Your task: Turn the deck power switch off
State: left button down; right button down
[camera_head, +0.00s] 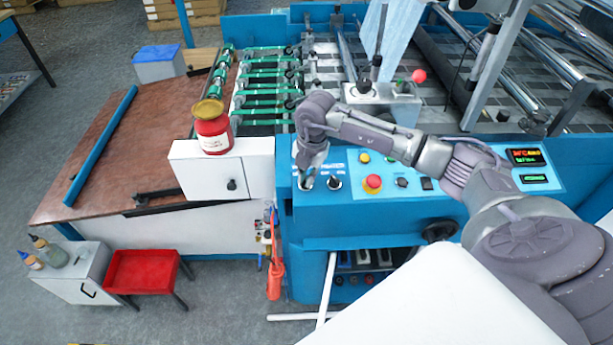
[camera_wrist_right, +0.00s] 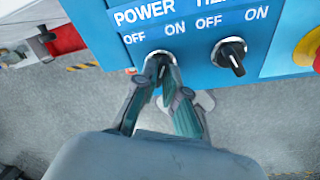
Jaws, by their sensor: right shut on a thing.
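The deck power switch (camera_wrist_right: 160,57) is on the blue control panel (camera_wrist_right: 205,15), under the word POWER with OFF at left and ON at right. My right gripper (camera_wrist_right: 163,68) is shut on its knob, and the fingers hide most of it, so I cannot tell which way it points. In the head view my right gripper (camera_head: 308,180) reaches down onto the panel's left end. My left gripper is not in view.
A second black knob (camera_wrist_right: 231,58) with OFF and ON marks sits just right of the power switch. A red emergency button (camera_head: 373,182) is farther right. A red jar (camera_head: 213,133) stands on the white cabinet (camera_head: 195,170) at left.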

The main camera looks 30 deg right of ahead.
jog(key=shift+s+f, duration=0.1)
jog(key=shift+f, duration=0.1)
jog(key=shift+f+n+b, duration=0.1)
jog(key=shift+n+b, duration=0.5)
jog(key=shift+n, duration=0.1)
jog(key=n+b, duration=0.2)
jog(key=n, duration=0.1)
jog(key=shift+a+f+g+h, duration=0.1)
jog(key=shift+g+h, duration=0.2)
jog(key=n+b, duration=0.2)
jog(key=n, duration=0.1)
jog(key=shift+a+n+h, duration=0.1)
jog(key=shift+n+h, duration=0.2)
jog(key=shift+n, duration=0.1)
jog(key=shift+n+g+h+b, duration=0.3)
jog(key=shift+n+b, duration=0.9)
jog(key=shift+n, duration=0.6)
